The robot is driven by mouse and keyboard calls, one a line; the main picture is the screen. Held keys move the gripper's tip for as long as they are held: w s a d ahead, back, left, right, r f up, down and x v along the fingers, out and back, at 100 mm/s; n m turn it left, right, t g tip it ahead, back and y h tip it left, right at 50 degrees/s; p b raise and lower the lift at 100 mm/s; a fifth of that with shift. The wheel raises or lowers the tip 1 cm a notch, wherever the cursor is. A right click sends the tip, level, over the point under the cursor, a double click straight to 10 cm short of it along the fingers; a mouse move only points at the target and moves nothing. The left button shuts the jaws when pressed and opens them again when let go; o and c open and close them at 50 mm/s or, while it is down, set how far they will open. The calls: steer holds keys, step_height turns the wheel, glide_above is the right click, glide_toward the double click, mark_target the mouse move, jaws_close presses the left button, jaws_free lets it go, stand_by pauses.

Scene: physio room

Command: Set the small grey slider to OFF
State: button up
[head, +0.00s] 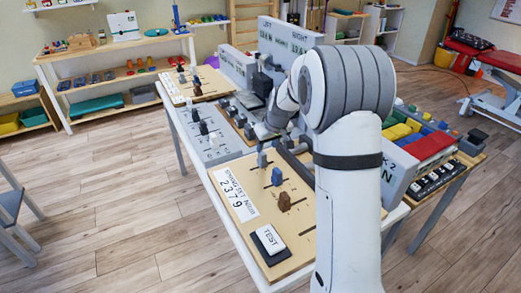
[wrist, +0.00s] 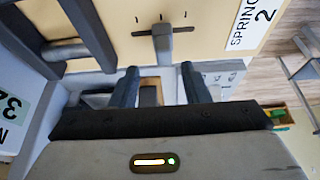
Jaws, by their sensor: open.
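A small grey slider (head: 262,158) stands at the far end of a tan board (head: 240,222), beyond a blue and a brown slider. In the wrist view a grey slider (wrist: 162,45) stands in a dark slot with tick marks, just ahead of my open fingers and roughly centred between them. My gripper (wrist: 159,74) is empty, with a finger on each side of a gap. In the head view my gripper (head: 262,133) is low over the table beside the grey slider, partly hidden by my arm. I cannot read any OFF mark.
A blue slider (head: 277,177), a brown slider (head: 284,203) and a TEST button (head: 269,240) share the tan board. A grey board (head: 213,142) with several levers lies to the left. A box with coloured blocks (head: 420,140) is right of my arm. Dark bars show at upper left in the wrist view.

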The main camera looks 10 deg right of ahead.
mark_target(263, 153)
steer(key=x, duration=0.5)
steer(key=shift+a+f, duration=0.15)
steer(key=shift+a, duration=0.1)
jaws_close()
stand_by(0.4)
